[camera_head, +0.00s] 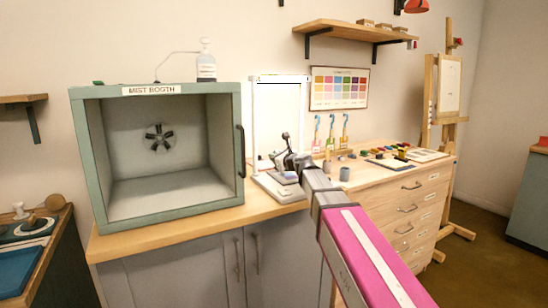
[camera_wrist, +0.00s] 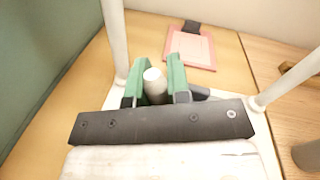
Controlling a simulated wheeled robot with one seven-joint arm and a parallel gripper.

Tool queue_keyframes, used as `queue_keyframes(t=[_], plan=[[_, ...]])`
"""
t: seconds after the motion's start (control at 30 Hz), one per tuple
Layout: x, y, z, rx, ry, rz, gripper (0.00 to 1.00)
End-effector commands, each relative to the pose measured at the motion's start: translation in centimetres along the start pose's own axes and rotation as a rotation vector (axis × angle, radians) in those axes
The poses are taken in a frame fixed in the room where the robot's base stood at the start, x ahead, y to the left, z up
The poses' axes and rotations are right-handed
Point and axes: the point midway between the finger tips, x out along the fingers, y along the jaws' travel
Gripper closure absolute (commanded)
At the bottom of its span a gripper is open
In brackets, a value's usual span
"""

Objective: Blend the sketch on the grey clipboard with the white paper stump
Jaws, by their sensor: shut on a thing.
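My gripper (camera_wrist: 160,88) has two green fingers shut on a white cylinder, which looks like the white paper stump (camera_wrist: 153,78). Its pale round end shows between the fingers; its lower part is hidden. In the head view my gripper (camera_head: 286,160) is over the base of a white frame (camera_head: 280,76), and what it holds is too small to tell. A pink board with a dark clip (camera_wrist: 192,50) lies beyond the fingers in the wrist view, apart from them. I cannot make out a grey clipboard or its sketch with certainty.
The white frame's posts (camera_wrist: 117,35) rise on both sides of my gripper. The mist booth (camera_head: 156,90) stands to the left. A drawer cabinet (camera_head: 410,205) at the right bears a grey cup (camera_head: 344,174), brushes and several small items. The wooden top before the booth is clear.

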Motion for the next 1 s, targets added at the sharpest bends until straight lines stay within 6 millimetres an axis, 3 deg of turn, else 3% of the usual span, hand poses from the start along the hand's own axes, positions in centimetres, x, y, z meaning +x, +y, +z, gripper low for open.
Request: queue_keyframes(t=[1.0], plan=[[-4.3,1.0,0.0,0.0,0.0,-0.001,1.0]])
